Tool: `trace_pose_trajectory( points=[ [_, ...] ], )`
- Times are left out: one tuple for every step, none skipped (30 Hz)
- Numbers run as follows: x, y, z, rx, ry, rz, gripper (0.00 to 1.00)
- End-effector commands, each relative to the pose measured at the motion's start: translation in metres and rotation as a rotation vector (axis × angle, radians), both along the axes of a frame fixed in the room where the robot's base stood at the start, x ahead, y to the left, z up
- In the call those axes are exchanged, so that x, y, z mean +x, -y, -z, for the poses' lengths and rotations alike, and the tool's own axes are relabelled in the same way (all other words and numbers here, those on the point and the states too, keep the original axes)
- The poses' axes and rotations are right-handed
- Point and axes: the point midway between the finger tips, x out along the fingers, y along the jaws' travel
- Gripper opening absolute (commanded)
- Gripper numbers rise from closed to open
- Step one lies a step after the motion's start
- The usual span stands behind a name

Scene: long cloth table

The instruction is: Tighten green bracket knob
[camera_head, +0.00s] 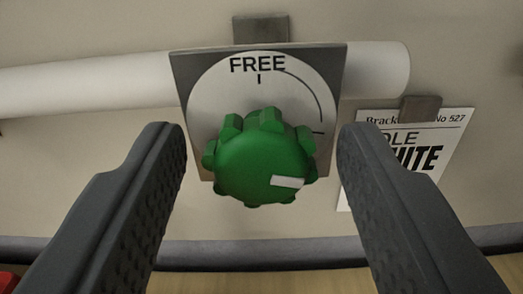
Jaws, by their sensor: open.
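The green knob (258,165) sits at the middle of the head camera view, in front of a grey square plate (190,65) with a round white dial (215,95). The dial reads FREE at the top with a short tick below it, and a thin arc curves down its right side. The knob has a lobed rim, and a white mark (288,182) on its face points to the right. My gripper (262,150) is open, with one dark finger to the left of the knob and one to the right. Gaps show between both fingers and the knob.
A white horizontal tube (90,83) runs behind the plate and ends at the right (380,68). A printed white card (430,140) hangs under a clip (420,108) at the right, partly hidden by my right finger. A red thing (8,282) shows at the lower left corner.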

Motion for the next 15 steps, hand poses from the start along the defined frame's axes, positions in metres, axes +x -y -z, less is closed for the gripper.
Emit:
trace_pose_trajectory(
  points=[
    [0.0, 0.0, 0.0001, 0.0, 0.0, 0.0, 0.49],
    [-0.0001, 0.0001, 0.0001, 0.0, 0.0, 0.0, 0.49],
    [-0.0001, 0.0, 0.0002, 0.0, 0.0, 0.0, 0.49],
    [-0.0001, 0.0001, 0.0001, 0.0, 0.0, 0.0, 0.49],
    [-0.0001, 0.0001, 0.0002, 0.0, -0.001, 0.0, 0.43],
    [-0.0001, 0.0001, 0.0002, 0.0, -0.001, 0.0, 0.32],
    [-0.0001, 0.0001, 0.0003, 0.0, -0.001, 0.0, 0.23],
    [-0.0001, 0.0001, 0.0003, 0.0, -0.001, 0.0, 0.15],
    [-0.0001, 0.0001, 0.0003, 0.0, -0.001, 0.0, 0.04],
    [-0.0001, 0.0002, 0.0003, 0.0, -0.001, 0.0, 0.04],
    [-0.0002, 0.0002, 0.0003, 0.0, -0.001, 0.0, 0.04],
    [-0.0002, 0.0002, 0.0004, -0.001, -0.001, 0.0, 0.04],
    [-0.0002, 0.0003, 0.0005, -0.003, -0.001, 0.0, 0.04],
    [-0.0002, 0.0006, 0.0006, -0.008, -0.001, 0.001, 0.04],
    [-0.0002, 0.0011, 0.001, -0.02, 0.0, 0.001, 0.04]
  ],
)
